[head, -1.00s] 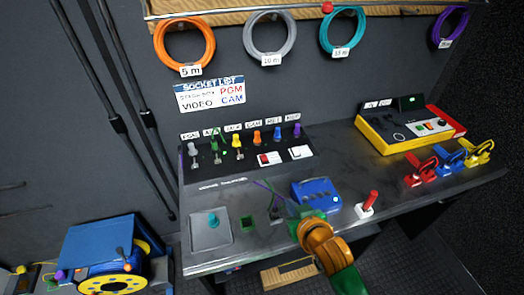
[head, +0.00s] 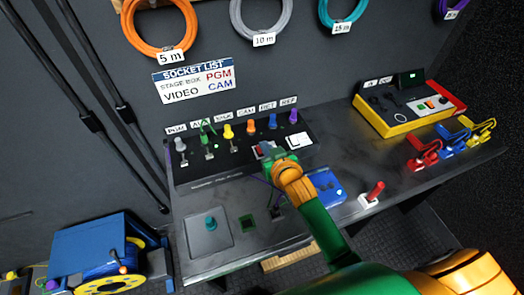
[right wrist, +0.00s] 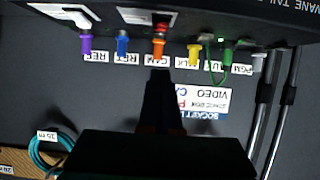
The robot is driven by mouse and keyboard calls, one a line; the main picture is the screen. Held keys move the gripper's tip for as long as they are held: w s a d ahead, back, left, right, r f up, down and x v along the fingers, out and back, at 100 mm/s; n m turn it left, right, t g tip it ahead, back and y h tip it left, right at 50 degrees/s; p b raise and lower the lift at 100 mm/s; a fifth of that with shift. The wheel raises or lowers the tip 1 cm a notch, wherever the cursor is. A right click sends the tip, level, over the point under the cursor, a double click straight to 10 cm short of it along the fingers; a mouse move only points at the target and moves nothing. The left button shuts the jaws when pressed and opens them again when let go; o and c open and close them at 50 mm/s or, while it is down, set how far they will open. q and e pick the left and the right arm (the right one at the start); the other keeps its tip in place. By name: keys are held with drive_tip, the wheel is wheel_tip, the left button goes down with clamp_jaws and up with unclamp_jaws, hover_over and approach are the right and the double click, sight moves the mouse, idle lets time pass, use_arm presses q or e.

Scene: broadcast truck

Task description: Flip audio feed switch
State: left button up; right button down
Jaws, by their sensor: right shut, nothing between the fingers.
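The socket panel (head: 240,165) shows a red rocker switch (head: 260,149) on a white plate and a white switch (head: 299,140) to its right. I cannot read which one is the audio feed. My right gripper (head: 270,155) is shut and empty, right at the front of the red switch, partly hiding it. In the right wrist view, which is upside down, the dark fingers (right wrist: 163,90) point toward the orange plug (right wrist: 158,48) and the red switch (right wrist: 160,22). Contact cannot be told. My left gripper is not in view.
Coloured plugs stand in a row behind the switches, including a yellow one (head: 228,131) and a purple one (head: 293,116). A blue box (head: 327,187) and a red lever (head: 375,190) are on the desk. A yellow-edged console (head: 405,118) stands at right.

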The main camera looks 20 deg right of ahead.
sight(260, 149)
drive_tip(key=x, duration=0.3)
drive_tip(key=shift+w+f, duration=0.1)
drive_tip(key=shift+w, duration=0.15)
wheel_tip(260, 149, down, 3)
drive_tip(key=shift+s+r+b, duration=0.1)
drive_tip(key=shift+s+b, duration=0.1)
drive_tip(key=shift+b, duration=0.15)
drive_tip(key=shift+s+f, duration=0.1)
drive_tip(key=shift+f, duration=0.5)
